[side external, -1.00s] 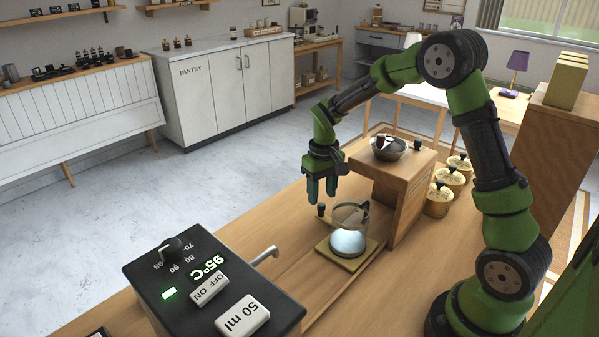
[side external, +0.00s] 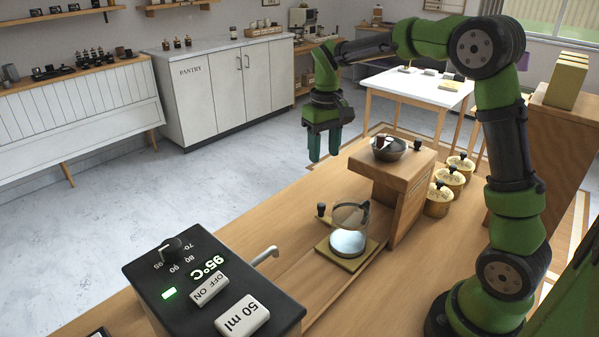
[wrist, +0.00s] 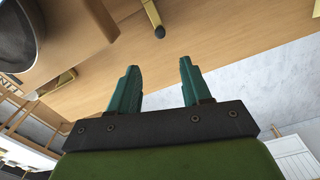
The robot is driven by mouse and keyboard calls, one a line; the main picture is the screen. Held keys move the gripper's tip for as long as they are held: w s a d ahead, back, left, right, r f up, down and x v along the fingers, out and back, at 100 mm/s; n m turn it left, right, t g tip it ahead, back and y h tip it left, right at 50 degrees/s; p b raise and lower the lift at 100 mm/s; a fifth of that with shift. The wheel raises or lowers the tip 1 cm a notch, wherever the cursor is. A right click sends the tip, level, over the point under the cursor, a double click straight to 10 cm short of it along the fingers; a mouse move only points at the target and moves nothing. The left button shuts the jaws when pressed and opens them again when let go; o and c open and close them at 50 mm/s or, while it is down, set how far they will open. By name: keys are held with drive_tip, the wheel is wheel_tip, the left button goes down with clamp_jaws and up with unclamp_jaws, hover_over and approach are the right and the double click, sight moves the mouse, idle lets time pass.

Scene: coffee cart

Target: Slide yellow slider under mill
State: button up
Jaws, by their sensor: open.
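The yellow slider (side external: 352,265) is a flat square plate on the wooden counter, beside the base of the mill. A clear glass jug (side external: 350,218) stands on it. The mill (side external: 408,205) is a wooden block with an overhanging top and a dark bowl on it. My gripper (side external: 324,158) points down, open and empty, in the air above and beyond that knob. In the wrist view its two teal fingers (wrist: 159,66) are apart with nothing between them.
Another black-tipped knob (side external: 417,145) sits at the mill's far side. The space around my gripper is free.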

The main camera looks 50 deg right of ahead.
sight(322, 204)
drive_tip(key=w+d+f+m+g+y, duration=0.1)
drive_tip(key=w+d+f+m+g, duration=0.1)
drive_tip(key=w+d+f+m, duration=0.3)
drive_tip(key=s+a+f, duration=0.1)
drive_tip(key=f, duration=0.3)
drive_tip(key=s+a+f+y, duration=0.1)
drive_tip(key=s+a+f, duration=0.1)
drive_tip(key=f, duration=0.2)
drive_tip(key=s+a+f+m+g+y, duration=0.1)
drive_tip(key=s+a+f, duration=0.1)
drive_tip(key=f, duration=0.2)
idle(0.3)
drive_tip(key=shift+r, duration=0.1)
clamp_jaws()
